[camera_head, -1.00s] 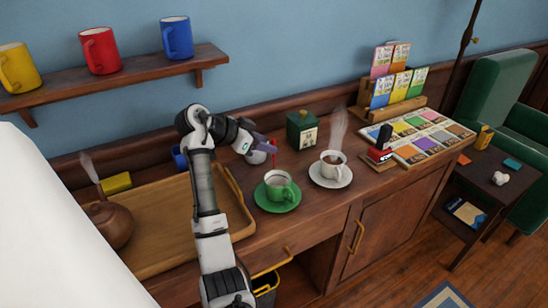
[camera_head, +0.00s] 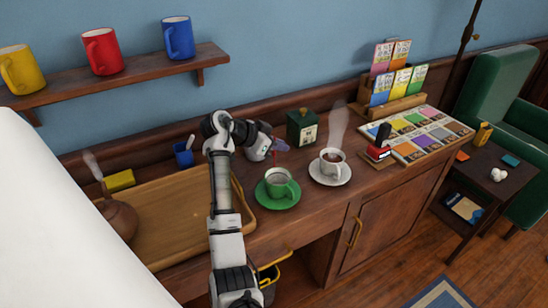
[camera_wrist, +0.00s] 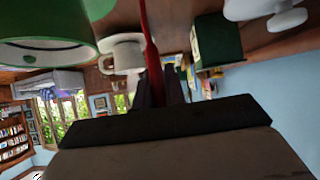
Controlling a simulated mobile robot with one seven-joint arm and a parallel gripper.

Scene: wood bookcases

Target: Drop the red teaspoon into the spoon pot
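My gripper (camera_head: 280,146) is shut on the red teaspoon, above the counter behind the green cup. In the wrist view, the red teaspoon (camera_wrist: 151,50) runs up from between the dark fingers (camera_wrist: 160,88); its lower end is hidden there. In the head view the teaspoon is too small to make out clearly. The spoon pot appears to be a small blue pot (camera_head: 182,155) at the back of the counter, left of my gripper. A pale spoon handle (camera_head: 191,141) sticks up from it.
A green cup (camera_head: 278,183) on a green saucer and a steaming white cup (camera_head: 332,161) stand nearby. A green tin (camera_head: 301,128) is behind. A wooden tray (camera_head: 165,225) lies left, beside a brown teapot (camera_head: 120,218). A mug shelf (camera_head: 130,77) overhangs the back left.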

